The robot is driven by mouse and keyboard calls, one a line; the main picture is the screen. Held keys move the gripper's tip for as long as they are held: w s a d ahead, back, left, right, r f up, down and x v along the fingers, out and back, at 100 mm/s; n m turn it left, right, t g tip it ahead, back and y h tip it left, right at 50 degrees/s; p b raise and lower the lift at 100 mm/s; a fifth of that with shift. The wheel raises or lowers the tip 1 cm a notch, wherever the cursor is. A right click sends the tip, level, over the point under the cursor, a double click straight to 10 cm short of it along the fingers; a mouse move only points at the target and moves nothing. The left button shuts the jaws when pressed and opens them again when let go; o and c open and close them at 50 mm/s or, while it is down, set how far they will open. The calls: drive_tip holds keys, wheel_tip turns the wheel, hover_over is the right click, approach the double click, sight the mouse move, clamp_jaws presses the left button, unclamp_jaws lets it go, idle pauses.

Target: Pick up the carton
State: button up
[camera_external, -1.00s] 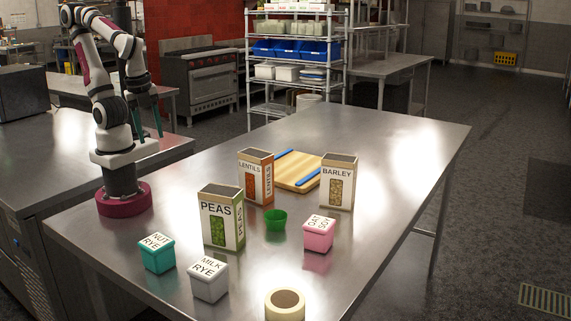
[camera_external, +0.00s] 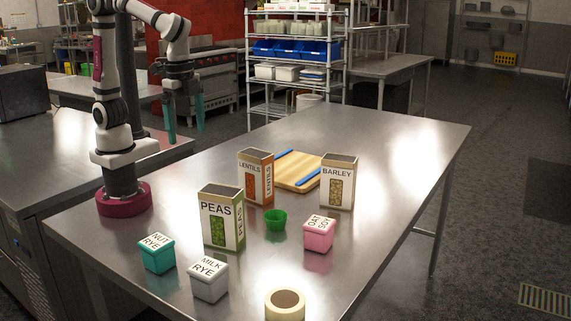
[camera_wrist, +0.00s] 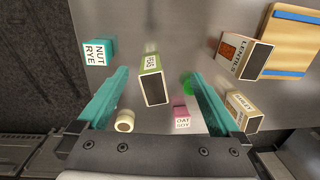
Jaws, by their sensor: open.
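Several cartons with printed labels stand upright on the steel table. The PEAS carton (camera_external: 222,217) is white and green, nearest my arm. The LENTILS carton (camera_external: 256,177) is orange and white, behind it. The BARLEY carton (camera_external: 338,182) is brown and white, to the right. My gripper (camera_external: 186,130) is open and empty, fingers pointing down, high above the table and left of the cartons. In the wrist view the PEAS carton (camera_wrist: 152,82) appears between the teal fingers, well below them. The LENTILS carton (camera_wrist: 243,56) and BARLEY carton (camera_wrist: 243,110) lie to the right.
A teal NUT RYE box (camera_external: 157,255), white MILK RYE box (camera_external: 209,279) and cream round container (camera_external: 285,305) stand at the front. A small green cup (camera_external: 275,220) and pink OAT SOY box (camera_external: 319,233) are near the cartons. A blue-edged cutting board (camera_external: 298,172) lies behind. The table's right side is clear.

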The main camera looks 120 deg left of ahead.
sight(222, 203)
drive_tip(key=w+f+n, duration=0.2)
drive_tip(key=w+n, duration=0.1)
drive_tip(key=w, duration=0.7)
drive_tip(key=shift+h, duration=0.4)
drive_tip(key=f, duration=1.5)
drive_tip(key=shift+s+f, duration=0.2)
drive_tip(key=shift+f, duration=0.05)
clamp_jaws()
